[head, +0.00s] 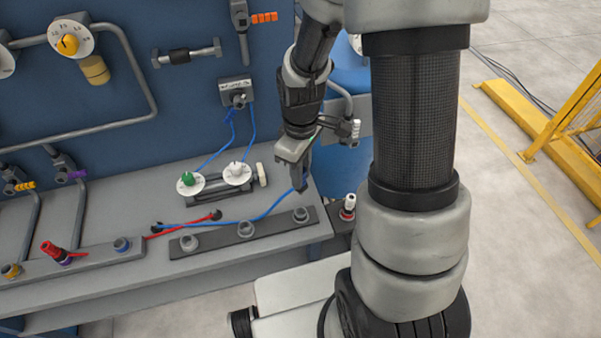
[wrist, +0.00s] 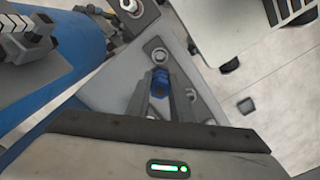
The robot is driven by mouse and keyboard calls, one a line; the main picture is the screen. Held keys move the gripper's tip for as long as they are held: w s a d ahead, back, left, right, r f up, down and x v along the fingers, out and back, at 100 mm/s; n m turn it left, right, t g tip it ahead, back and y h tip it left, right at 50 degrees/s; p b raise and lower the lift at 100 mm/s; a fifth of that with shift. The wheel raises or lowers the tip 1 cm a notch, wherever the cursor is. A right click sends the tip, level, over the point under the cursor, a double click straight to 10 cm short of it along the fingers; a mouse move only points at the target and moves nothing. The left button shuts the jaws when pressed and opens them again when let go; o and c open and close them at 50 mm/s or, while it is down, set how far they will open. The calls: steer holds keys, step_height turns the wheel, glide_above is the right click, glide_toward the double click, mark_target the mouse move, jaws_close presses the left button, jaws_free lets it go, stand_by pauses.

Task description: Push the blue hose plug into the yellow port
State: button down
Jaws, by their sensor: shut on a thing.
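My gripper (head: 299,186) is shut on the blue hose plug (wrist: 160,83), just above the right end of the dark port strip (head: 245,232) on the bench. In the wrist view the blue plug sits between the two fingers of my gripper (wrist: 161,104). In the head view the plug is mostly hidden by the fingers. Its blue hose (head: 262,214) runs left from my gripper along the bench. The yellow port (head: 11,271) is at the far left, on the grey strip by the bench's front edge. I see no plug in it.
A blue-ringed port (head: 121,244) is further right. A red hose (head: 185,225) lies on the bench. White and green knobs (head: 237,172) stand behind. A blue panel with pipes backs the bench.

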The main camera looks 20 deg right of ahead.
steer(key=shift+r+p, duration=0.85)
steer(key=shift+r, duration=2.05)
